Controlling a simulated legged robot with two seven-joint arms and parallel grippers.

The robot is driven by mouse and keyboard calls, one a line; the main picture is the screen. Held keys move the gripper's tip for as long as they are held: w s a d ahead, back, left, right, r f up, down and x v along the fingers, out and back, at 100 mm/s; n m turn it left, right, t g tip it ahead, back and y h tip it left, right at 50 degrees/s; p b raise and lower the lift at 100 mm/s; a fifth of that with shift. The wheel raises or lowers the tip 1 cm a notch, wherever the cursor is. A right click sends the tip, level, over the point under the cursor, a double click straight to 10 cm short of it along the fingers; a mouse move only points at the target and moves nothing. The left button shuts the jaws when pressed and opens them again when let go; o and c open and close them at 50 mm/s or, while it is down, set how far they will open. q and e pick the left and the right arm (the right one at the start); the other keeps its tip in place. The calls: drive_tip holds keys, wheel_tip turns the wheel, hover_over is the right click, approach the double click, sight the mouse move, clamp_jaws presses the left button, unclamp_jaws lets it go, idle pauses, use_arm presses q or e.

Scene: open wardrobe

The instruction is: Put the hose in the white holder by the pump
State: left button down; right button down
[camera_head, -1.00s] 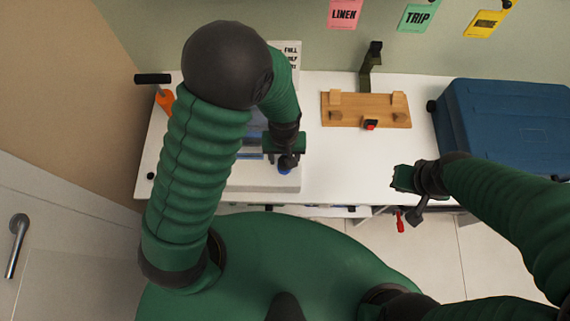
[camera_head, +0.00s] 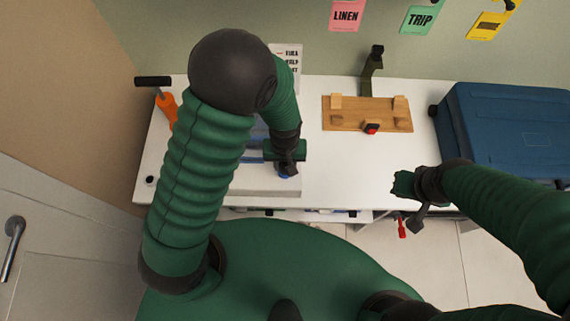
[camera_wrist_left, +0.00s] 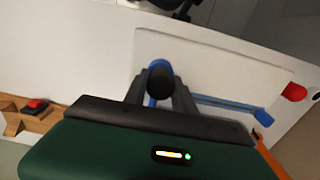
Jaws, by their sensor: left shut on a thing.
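My left gripper (camera_head: 287,168) is low over a white flat base (camera_head: 265,187) on the shelf. In the left wrist view its fingers (camera_wrist_left: 160,90) close around a black round end (camera_wrist_left: 160,80), which I take to be the hose's end. Blue shows just behind this end, and a blue strip (camera_wrist_left: 225,104) runs off to the right over the base. I cannot pick out the white holder; my left arm hides much of that area. My right gripper (camera_head: 404,184) is at the shelf's front edge, its jaws unclear.
A wooden block with a red button (camera_head: 371,128) sits mid-shelf before a dark green stand (camera_head: 371,70). A blue case (camera_head: 510,135) fills the right. The white shelf (camera_head: 345,170) between is clear. Cards hang on the wall behind.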

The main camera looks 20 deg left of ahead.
sight(285, 163)
use_arm(q)
drive_tip(key=c, duration=1.7)
unclamp_jaws()
clamp_jaws()
drive_tip(key=shift+r+p, duration=1.25)
drive_tip(key=shift+p, duration=0.15)
drive_tip(key=shift+r+p, duration=2)
